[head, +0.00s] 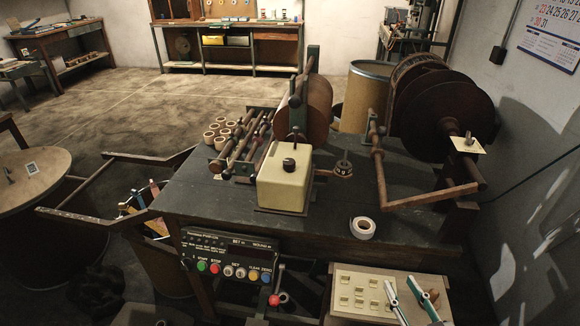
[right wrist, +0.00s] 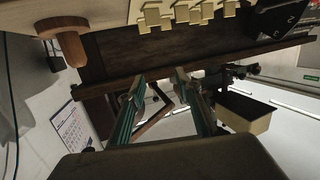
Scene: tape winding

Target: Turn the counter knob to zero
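A dark round knob (head: 289,164) sits on the cream box. My right gripper (head: 411,293) is at the lower right, in front of the bench and over a wooden board, well apart from the counter. Its teal-lined fingers are spread with nothing between them, as the right wrist view (right wrist: 163,103) also shows. My left gripper is not in view.
A tape roll (head: 362,228) lies near the bench's (head: 215,205) front right. A crank arm (head: 430,196) and large dark reels (head: 440,105) stand to the right of the counter. A button panel (head: 230,256) hangs on the bench front. The wooden board (head: 340,309) holds several cream pieces.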

